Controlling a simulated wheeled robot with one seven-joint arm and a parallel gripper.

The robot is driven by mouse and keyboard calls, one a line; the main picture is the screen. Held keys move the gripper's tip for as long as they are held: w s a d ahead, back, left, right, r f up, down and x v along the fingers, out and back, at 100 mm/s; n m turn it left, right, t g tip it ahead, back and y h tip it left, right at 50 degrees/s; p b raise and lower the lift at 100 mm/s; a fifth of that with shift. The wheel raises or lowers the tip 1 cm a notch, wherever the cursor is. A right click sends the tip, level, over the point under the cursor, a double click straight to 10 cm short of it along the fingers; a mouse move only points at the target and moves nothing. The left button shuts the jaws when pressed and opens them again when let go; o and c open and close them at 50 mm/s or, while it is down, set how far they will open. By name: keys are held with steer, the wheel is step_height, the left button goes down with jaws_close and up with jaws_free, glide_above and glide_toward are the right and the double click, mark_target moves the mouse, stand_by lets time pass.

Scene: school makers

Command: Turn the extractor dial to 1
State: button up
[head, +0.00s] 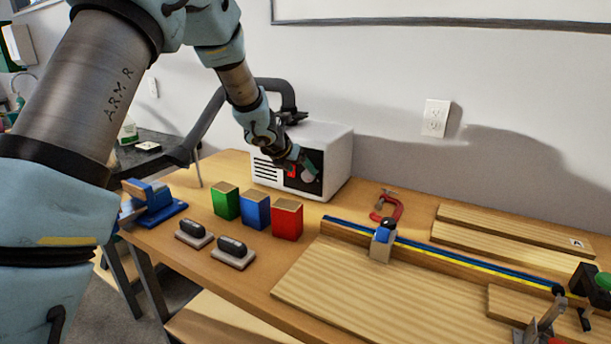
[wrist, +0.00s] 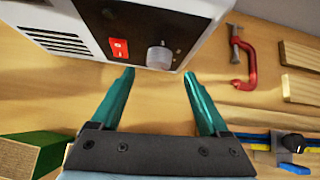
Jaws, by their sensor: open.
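The extractor (head: 326,150) is a white box with a black front panel, at the back of the workbench. Its dial (wrist: 159,56) is a pale round knob on that panel, right of a red switch (wrist: 119,49). In the head view the dial (head: 308,174) shows just beside my gripper (head: 302,160). In the wrist view my gripper (wrist: 160,78) is open and empty, its teal fingers pointing at the panel. The dial lies between the lines of the two fingertips, slightly beyond them, and looks untouched. I cannot read the dial's markings.
Green (head: 226,200), blue (head: 256,210) and red (head: 287,218) blocks stand in front of the extractor. A red clamp (head: 388,207) lies to its right, near wooden boards (head: 500,230). A blue vise (head: 150,200) is at the left bench edge.

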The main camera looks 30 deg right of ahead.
mark_target(306, 175)
steer(key=shift+x, duration=2.5)
steer(key=shift+p, duration=0.35)
jaws_close()
